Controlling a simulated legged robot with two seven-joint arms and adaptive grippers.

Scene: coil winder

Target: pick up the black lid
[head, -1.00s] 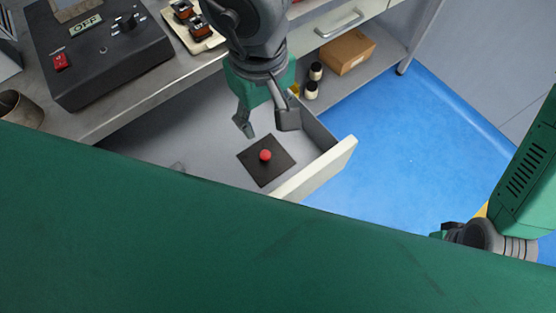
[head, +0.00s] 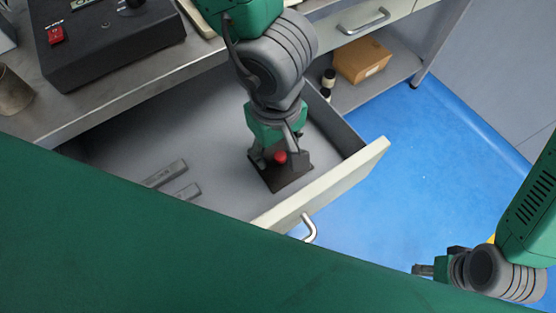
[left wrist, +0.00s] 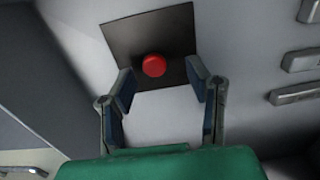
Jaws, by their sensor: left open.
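The black lid (head: 293,178) is a flat dark square plate with a round red knob (head: 280,157), lying on the floor of an open drawer. It also shows in the left wrist view (left wrist: 180,32), with the red knob (left wrist: 154,65) at its middle. My left gripper (head: 272,160) is down in the drawer at the lid, open, with its fingers on either side of the knob. In the left wrist view the left gripper (left wrist: 160,82) shows a gap between its fingertips and the knob. My right gripper (head: 420,269) is at the lower right, far from the drawer; its fingers are too small to judge.
The drawer front (head: 330,185) with its handle (head: 309,229) bounds the drawer on the right. Grey metal bars (head: 165,173) lie in the drawer to the left. A winder control box (head: 105,50) stands on the bench above. A cardboard box (head: 362,60) sits on a lower shelf.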

